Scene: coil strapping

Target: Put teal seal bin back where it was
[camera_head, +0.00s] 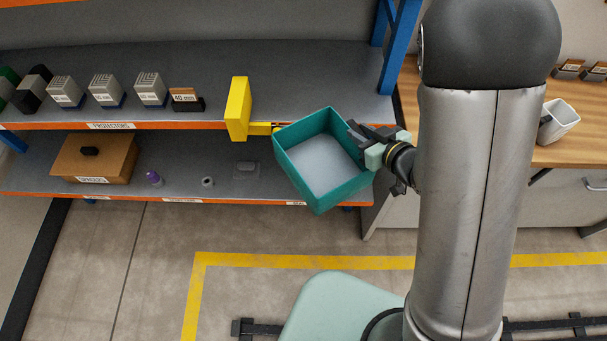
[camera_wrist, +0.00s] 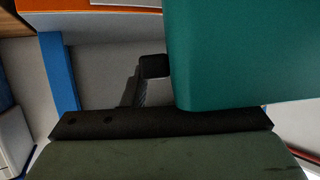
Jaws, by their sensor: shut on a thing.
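The teal seal bin (camera_head: 321,195) is an open-topped box with a pale grey inside, and I see nothing in it. It hangs tilted in the air in front of the right end of the shelf rack. My gripper (camera_head: 366,142) is shut on the bin's right wall near its upper right corner. In the wrist view the bin's teal wall (camera_wrist: 245,50) fills the upper right, beside a dark finger of my gripper (camera_wrist: 155,68). The lower shelf (camera_head: 225,170) is partly hidden behind the bin.
A yellow block-shaped thing (camera_head: 238,108) stands at the shelf edge, just left of the bin. The lower shelf holds a brown spacers box (camera_head: 95,158), a purple item (camera_head: 153,177) and small grey parts (camera_head: 246,167). The upper shelf holds several protectors. A wooden counter (camera_head: 575,150) stands at right.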

